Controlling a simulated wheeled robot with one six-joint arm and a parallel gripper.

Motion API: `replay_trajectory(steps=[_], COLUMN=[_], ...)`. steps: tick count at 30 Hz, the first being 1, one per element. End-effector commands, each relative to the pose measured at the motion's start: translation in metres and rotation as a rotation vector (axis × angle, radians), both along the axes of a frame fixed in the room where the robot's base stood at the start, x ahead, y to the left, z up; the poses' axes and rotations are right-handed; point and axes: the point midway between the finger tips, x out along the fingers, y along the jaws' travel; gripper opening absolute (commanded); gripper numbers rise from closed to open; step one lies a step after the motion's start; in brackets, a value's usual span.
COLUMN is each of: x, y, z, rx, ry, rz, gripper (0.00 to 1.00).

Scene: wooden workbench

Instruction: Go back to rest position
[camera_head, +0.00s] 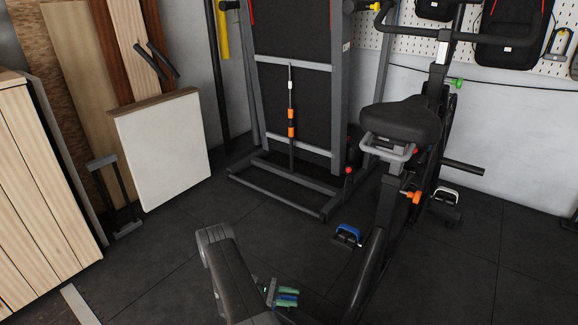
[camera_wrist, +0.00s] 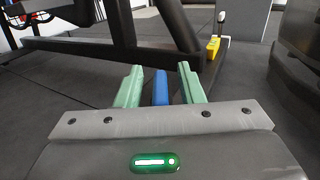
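My gripper (camera_head: 292,296) is low in the bottom middle of the head view, above the dark floor, at the end of my dark arm. Its two green fingers are apart; they also show in the wrist view (camera_wrist: 160,72), pointing away from the camera. A blue piece (camera_wrist: 160,90) lies between them, with a gap visible on each side. I cannot tell whether it is part of the gripper or a separate thing. I see nothing clamped between the fingers.
A grey-framed machine (camera_head: 290,190) stands behind. A white panel (camera_head: 162,150) and wooden cabinet (camera_head: 38,190) are at left. Dark floor (camera_head: 190,255) is clear between the cabinet and my arm.

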Motion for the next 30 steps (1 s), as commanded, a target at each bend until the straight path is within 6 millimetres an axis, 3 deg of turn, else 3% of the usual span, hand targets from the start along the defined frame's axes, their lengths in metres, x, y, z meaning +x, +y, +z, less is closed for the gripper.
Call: replay_trajectory(steps=[2, 18, 30], x=[-0.003, 0.005, 0.008], y=[-0.017, -0.014, -0.013], z=[-0.001, 0.001, 0.0], rx=[-0.001, 0.0, 0.001], ry=[0.001, 0.005, 0.003], rz=[-0.004, 0.407, 0.562], gripper=[0.35, 0.35, 0.35])
